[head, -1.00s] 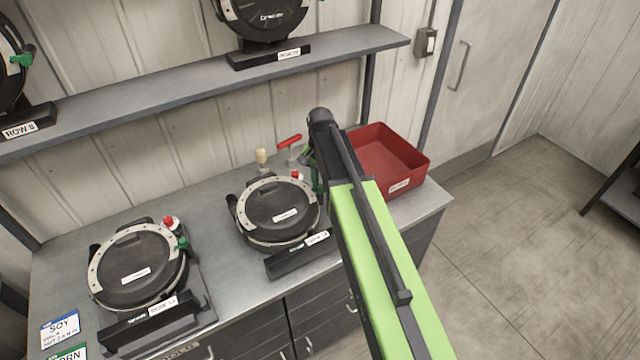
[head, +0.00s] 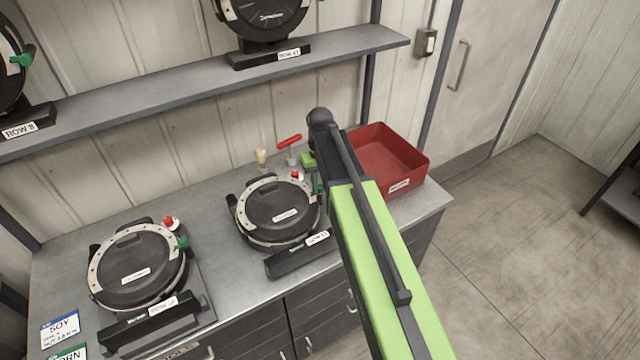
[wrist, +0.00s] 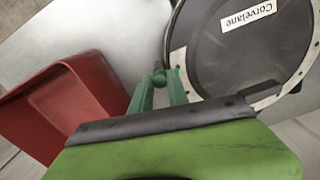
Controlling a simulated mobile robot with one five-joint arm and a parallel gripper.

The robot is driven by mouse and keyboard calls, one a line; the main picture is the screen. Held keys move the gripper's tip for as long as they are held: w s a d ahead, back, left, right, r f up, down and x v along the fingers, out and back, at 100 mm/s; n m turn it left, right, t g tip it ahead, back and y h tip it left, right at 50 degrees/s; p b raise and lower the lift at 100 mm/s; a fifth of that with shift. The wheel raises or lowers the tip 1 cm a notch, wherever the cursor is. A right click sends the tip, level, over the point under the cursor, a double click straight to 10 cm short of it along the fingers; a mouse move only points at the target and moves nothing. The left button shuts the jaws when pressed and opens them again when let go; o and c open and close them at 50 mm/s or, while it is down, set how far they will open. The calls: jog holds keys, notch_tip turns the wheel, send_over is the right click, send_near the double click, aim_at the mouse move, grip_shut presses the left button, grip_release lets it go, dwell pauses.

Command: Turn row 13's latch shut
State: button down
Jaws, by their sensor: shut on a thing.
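A round black seed meter (head: 278,213) with a pale rim lies face up on the counter, left of my arm. The label on its dark stand is too blurred to read surely as row 13. In the wrist view the meter's black cover (wrist: 245,50) fills the upper right. My gripper (wrist: 160,84) has its two green fingers at the meter's rim, shut on the small green latch (wrist: 160,74) between them. The fingers cover much of the latch, so its exact angle is hard to tell. In the head view my arm hides most of the gripper.
A second meter (head: 136,268) with a red knob and green latch sits left on the counter. A red bin (head: 388,160) stands close right of my gripper. A red-handled tool (head: 289,141) and a pale-knobbed thing (head: 262,156) stand behind. A shelf (head: 200,88) runs above.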

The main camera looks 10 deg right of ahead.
aim_at(320, 186)
jog(key=shift+s+n, duration=0.1)
jog(key=shift+n, duration=0.2)
jog(key=c, duration=1.3)
grip_release()
jog(key=shift+o, duration=0.2)
notch_tip(320, 186, up, 17)
jog(key=p, duration=1.7)
jog(key=shift+r, duration=0.2)
